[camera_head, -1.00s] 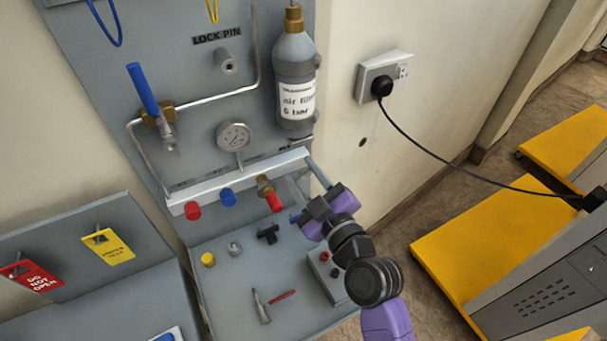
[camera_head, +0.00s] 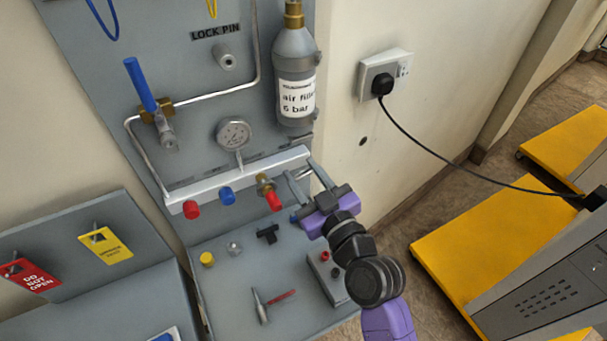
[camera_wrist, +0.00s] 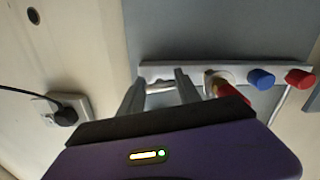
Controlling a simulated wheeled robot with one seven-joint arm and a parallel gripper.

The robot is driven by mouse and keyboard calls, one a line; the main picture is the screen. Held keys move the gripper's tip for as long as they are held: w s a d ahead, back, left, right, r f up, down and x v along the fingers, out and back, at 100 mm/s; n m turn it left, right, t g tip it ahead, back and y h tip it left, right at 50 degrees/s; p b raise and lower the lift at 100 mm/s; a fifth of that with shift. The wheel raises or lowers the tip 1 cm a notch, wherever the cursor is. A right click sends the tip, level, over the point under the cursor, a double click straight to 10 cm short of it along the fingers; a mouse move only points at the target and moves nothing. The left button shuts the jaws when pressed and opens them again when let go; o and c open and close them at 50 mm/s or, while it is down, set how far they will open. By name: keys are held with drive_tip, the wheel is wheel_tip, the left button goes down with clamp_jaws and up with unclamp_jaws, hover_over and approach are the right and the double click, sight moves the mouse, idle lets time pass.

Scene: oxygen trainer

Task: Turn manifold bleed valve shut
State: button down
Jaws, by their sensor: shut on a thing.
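The pale manifold bar (camera_head: 240,178) runs across the grey panel, with a red cap (camera_head: 191,209), a blue cap (camera_head: 227,196) and a brass valve with a red handle (camera_head: 273,200). My gripper (camera_head: 304,173) is at the bar's right end, to the right of the red handle. In the wrist view my gripper's (camera_wrist: 164,80) two fingers stand apart around a small pale metal piece (camera_wrist: 158,86) at the bar's end. It appears to be the bleed valve, and the jaws are shut on it. Its full shape and turn angle are hidden. The red handle (camera_wrist: 232,93) is close beside one finger.
A gauge (camera_head: 234,134) and a labelled bottle (camera_head: 296,80) stand above the bar. A black cable (camera_head: 440,155) hangs from the wall socket (camera_head: 385,76) at right.

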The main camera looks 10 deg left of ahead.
drive_tip(key=m, duration=0.4)
drive_tip(key=shift+m, duration=0.3)
drive_tip(key=m+p, duration=0.1)
drive_tip(key=m, duration=0.4)
drive_tip(key=shift+m+p, duration=0.3)
drive_tip(key=shift+p, duration=0.05)
drive_tip(key=m+p, duration=0.1)
drive_tip(key=m, duration=0.4)
drive_tip(key=shift+p, duration=0.4)
drive_tip(key=m+p, duration=0.1)
drive_tip(key=m, duration=0.4)
drive_tip(key=shift+p, duration=0.3)
drive_tip(key=c, duration=0.8)
unclamp_jaws()
drive_tip(key=shift+c, duration=0.2)
